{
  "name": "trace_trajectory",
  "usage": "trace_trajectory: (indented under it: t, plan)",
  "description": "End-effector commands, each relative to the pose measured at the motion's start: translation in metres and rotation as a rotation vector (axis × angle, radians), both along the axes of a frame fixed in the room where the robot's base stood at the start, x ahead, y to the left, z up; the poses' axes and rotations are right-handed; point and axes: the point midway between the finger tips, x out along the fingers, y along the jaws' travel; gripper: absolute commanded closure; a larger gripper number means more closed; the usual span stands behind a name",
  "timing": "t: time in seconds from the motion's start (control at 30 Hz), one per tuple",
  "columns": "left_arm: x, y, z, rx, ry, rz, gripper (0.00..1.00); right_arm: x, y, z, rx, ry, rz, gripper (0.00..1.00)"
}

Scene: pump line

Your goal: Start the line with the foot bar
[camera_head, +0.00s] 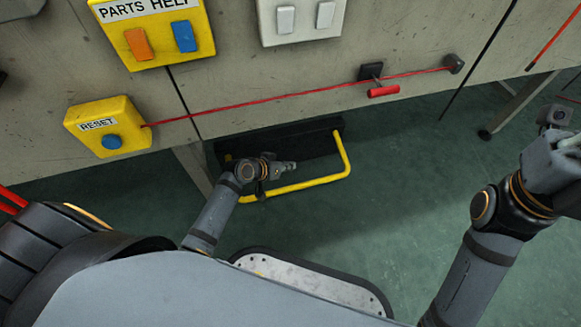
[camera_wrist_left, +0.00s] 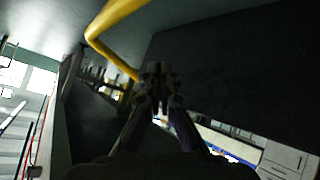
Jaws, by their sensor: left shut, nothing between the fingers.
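The yellow foot bar (camera_head: 318,182) is a bent tube low at the foot of the grey panel, in front of a black housing (camera_head: 298,139). My left gripper (camera_head: 291,166) is shut and empty. In the head view it overlaps the space between the bar's front run and the housing. In the left wrist view the shut fingers (camera_wrist_left: 158,74) are close to the yellow bar (camera_wrist_left: 104,36), and I cannot tell whether they touch it. My right arm (camera_head: 487,245) comes in at the right; its fingertips are not clearly visible.
A yellow box has a blue RESET button (camera_head: 111,142). The yellow parts help box (camera_head: 152,30) and a white switch plate (camera_head: 302,22) are above. Green floor (camera_head: 400,170) is clear to the right.

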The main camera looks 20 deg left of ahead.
Motion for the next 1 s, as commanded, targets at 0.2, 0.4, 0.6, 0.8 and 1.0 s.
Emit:
trace_trajectory:
  t: [0.2, 0.4, 0.6, 0.8, 1.0]
  plan:
    - [0.001, 0.000, -0.003, 0.000, 0.000, 0.000, 1.00, 0.000, 0.000, -0.002, 0.001, 0.001, 0.000, 1.00]
    - [0.001, 0.001, -0.005, 0.000, 0.000, 0.000, 1.00, 0.000, 0.000, -0.004, 0.001, 0.001, 0.000, 1.00]
    - [0.002, 0.001, -0.008, 0.001, 0.000, -0.001, 1.00, 0.000, 0.000, -0.005, 0.002, 0.001, 0.000, 1.00]
    - [0.002, 0.001, -0.010, 0.001, 0.000, -0.001, 1.00, 0.000, 0.000, -0.007, 0.002, 0.001, 0.000, 1.00]
    - [0.003, 0.002, -0.012, 0.001, 0.000, -0.001, 1.00, 0.000, 0.000, -0.008, 0.002, 0.001, 0.000, 1.00]
